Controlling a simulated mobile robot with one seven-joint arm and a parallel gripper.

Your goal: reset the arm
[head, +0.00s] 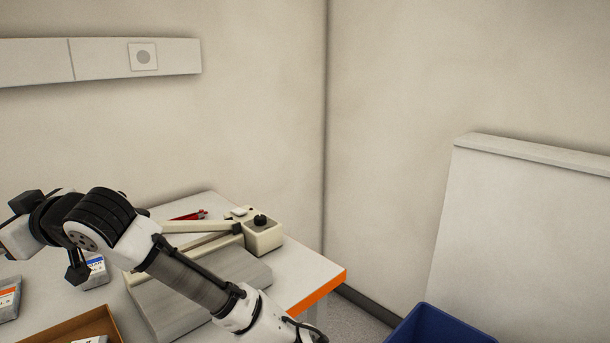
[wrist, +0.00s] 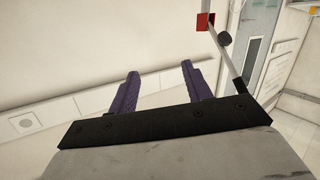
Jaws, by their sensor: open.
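My gripper shows in the wrist view (wrist: 158,85). Its two purple fingers stand apart with nothing between them. In the head view my arm reaches from the bottom middle up to the left, over a white table (head: 316,268) with an orange front edge. The fingers cannot be made out in the head view.
On the table are a beige device (head: 263,236) with a black knob, a grey slab (head: 170,310), a red item (head: 188,215), small labelled boxes (head: 8,300) and a brown tray (head: 75,328). A blue bin (head: 440,325) stands on the floor at right. A door (wrist: 258,45) shows in the wrist view.

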